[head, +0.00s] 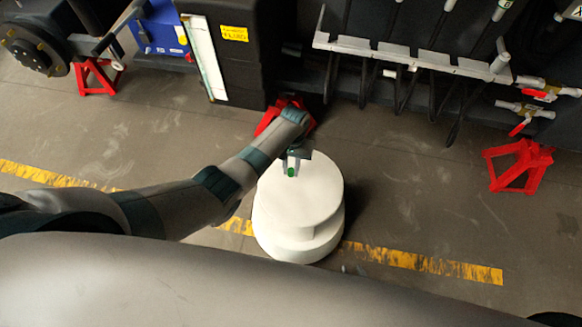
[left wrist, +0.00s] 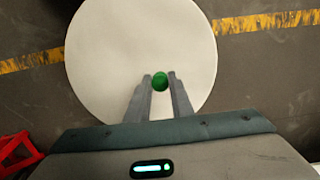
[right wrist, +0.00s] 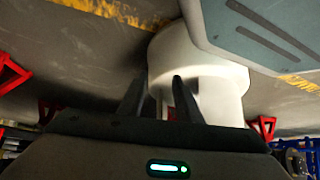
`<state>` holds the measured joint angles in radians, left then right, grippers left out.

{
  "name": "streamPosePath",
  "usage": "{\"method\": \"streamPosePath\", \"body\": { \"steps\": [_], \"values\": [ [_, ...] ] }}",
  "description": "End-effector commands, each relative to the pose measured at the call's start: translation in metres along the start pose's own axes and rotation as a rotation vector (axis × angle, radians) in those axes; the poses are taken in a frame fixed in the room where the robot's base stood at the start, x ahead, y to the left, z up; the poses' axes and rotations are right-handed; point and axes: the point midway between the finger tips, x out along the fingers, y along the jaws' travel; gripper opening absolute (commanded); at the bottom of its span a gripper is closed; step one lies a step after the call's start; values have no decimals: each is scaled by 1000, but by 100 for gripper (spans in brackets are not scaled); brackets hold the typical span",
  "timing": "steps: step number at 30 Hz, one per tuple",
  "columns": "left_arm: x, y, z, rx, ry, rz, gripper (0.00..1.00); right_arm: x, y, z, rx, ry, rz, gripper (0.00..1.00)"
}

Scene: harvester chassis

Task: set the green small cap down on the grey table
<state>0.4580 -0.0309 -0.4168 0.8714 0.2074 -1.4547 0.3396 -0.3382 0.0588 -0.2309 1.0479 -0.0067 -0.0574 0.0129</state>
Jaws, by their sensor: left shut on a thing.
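The green small cap (left wrist: 160,82) is a small round green piece between the fingertips of my left gripper (left wrist: 160,77), which is shut on it. In the head view the cap (head: 291,172) shows just below the left gripper (head: 293,163), over the far part of the round table (head: 307,205). The table's top looks off-white rather than grey, and it is bare. I cannot tell whether the cap touches the top or hangs just above it. In the right wrist view my right gripper (right wrist: 160,76) is open and empty, with the table (right wrist: 215,80) behind it.
Red stands (head: 519,166) stand on the floor under the dark machine chassis (head: 230,50) at the back. Another red stand (head: 284,114) is close behind the table, near my left arm. Yellow floor stripes (head: 425,263) run past the table. Open floor lies to its right.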

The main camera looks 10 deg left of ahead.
Motion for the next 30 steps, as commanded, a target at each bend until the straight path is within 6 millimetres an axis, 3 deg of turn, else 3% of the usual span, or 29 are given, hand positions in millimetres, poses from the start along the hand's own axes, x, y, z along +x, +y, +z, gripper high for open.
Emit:
{"method": "streamPosePath", "body": {
  "steps": [6, 30],
  "values": [
    [16, 0, -2, 0, 0, 0, 0, 5, -2, -6, 7, -1, 0, 31],
    [23, 0, -4, 0, 0, 0, 0, 7, 4, -7, 5, -4, 5, 31]
  ]
}}
